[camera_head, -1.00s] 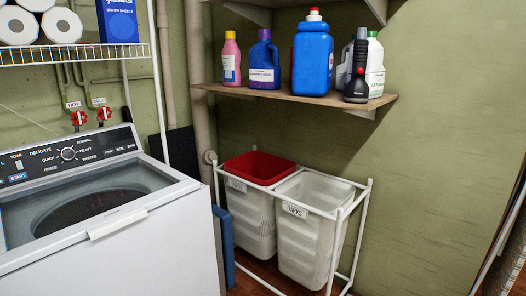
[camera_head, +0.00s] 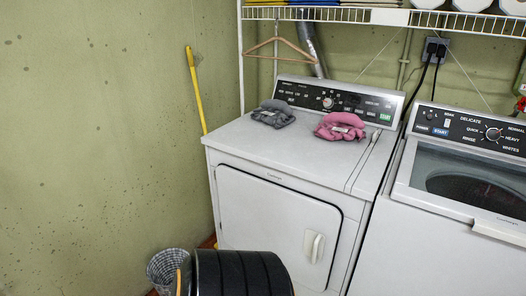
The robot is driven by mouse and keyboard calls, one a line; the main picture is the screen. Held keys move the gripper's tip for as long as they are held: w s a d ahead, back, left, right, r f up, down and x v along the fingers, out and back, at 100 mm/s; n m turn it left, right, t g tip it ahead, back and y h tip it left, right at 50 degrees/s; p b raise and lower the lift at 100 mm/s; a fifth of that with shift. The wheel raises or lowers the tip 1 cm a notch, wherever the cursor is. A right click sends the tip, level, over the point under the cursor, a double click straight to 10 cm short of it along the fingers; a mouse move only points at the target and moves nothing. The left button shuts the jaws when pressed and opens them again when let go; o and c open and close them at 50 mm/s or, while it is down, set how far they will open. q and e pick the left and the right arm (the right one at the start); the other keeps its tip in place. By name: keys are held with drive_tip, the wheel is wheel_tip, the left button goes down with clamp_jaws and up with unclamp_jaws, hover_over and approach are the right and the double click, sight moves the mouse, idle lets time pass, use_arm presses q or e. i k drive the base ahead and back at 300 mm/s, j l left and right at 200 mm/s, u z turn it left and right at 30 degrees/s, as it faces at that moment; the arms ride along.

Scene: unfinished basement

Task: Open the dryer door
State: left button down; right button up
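The dryer (camera_head: 330,160) is a white machine left of the washer, with a dark control panel along its back. Its front door (camera_head: 275,222) is shut flush with the front. The white door handle (camera_head: 314,246) is at the door's right side, low in the view. A black ribbed rounded object (camera_head: 240,274) at the bottom edge covers the door's lower left part; I cannot tell what it is. Neither of my grippers shows in the view.
The white washer (camera_head: 435,240) stands close against the dryer's right side. A grey bundle (camera_head: 272,113) and a pink bundle (camera_head: 340,126) lie on the dryer top. A yellow pole (camera_head: 196,90) leans at the left wall. A patterned basket (camera_head: 166,268) stands on the floor. A wire shelf (camera_head: 385,16) hangs above.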

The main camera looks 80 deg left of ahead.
sight(256, 215)
drive_tip(key=u, duration=2.45)
